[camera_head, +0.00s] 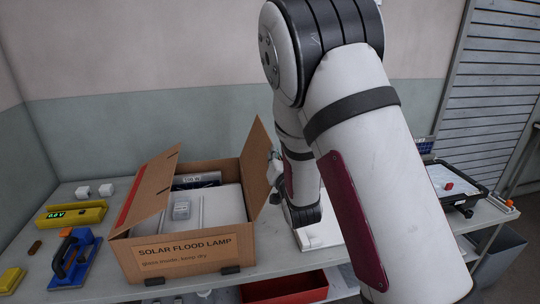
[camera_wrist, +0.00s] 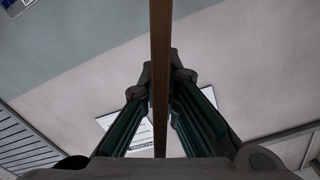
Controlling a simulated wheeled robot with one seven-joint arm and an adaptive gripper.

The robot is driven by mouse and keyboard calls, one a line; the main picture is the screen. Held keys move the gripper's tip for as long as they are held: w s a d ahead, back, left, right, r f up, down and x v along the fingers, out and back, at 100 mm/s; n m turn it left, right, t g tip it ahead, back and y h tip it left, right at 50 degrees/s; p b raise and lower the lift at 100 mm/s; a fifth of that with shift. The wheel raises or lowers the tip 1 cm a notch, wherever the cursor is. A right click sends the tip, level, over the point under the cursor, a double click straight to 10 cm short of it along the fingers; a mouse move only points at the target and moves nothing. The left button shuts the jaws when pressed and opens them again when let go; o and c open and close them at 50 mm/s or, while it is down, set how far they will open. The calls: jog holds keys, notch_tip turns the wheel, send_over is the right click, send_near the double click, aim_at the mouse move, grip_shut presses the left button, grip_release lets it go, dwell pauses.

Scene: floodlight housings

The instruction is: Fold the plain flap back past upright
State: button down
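The cardboard box (camera_head: 190,252) labelled "SOLAR FLOOD LAMP" stands open on the bench. The flap opposite, with a red stripe (camera_head: 147,187), also stands raised at the left. My gripper (camera_head: 276,170) is at the right, outer side of the plain flap, mostly hidden behind my arm. In the wrist view, a brown cardboard edge (camera_wrist: 160,40) runs edge-on down the middle, across my gripper's fingers (camera_wrist: 162,82). It hides the gap between them, so a grip on it is unclear.
In the box are a grey-white housing (camera_head: 226,203) and a dark-labelled package (camera_head: 197,181). A yellow meter (camera_head: 72,213) and a blue tool (camera_head: 75,260) lie left of the box. A red bin (camera_head: 285,289) is below the bench front. A black-rimmed tray (camera_head: 452,187) is at the right.

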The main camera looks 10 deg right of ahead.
dwell(0.4)
jog(key=c, duration=1.8)
grip_release()
jog(key=s, duration=0.7)
jog(key=shift+s, duration=0.2)
